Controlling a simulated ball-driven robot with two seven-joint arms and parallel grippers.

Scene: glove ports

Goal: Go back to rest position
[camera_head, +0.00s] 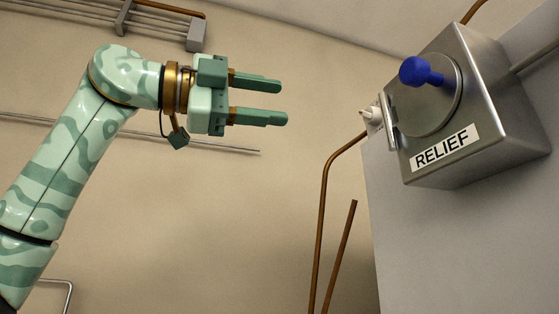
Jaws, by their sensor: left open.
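My left gripper (258,100) is raised at the end of my green patterned arm, at the upper middle of the head view. Its two fingers point right and stand apart, with nothing between them. It is left of a grey metal box (485,110) marked RELIEF, with clear space between them. The box has a round plate (430,110) with a blue knob (420,71) on it. My right gripper is not in this view.
The box is mounted on a grey panel (450,240) at the right. A small white fitting (372,116) juts from the box's left side. Copper pipes (322,210) rise left of the panel. A thin rail (230,149) runs along the beige wall behind my gripper.

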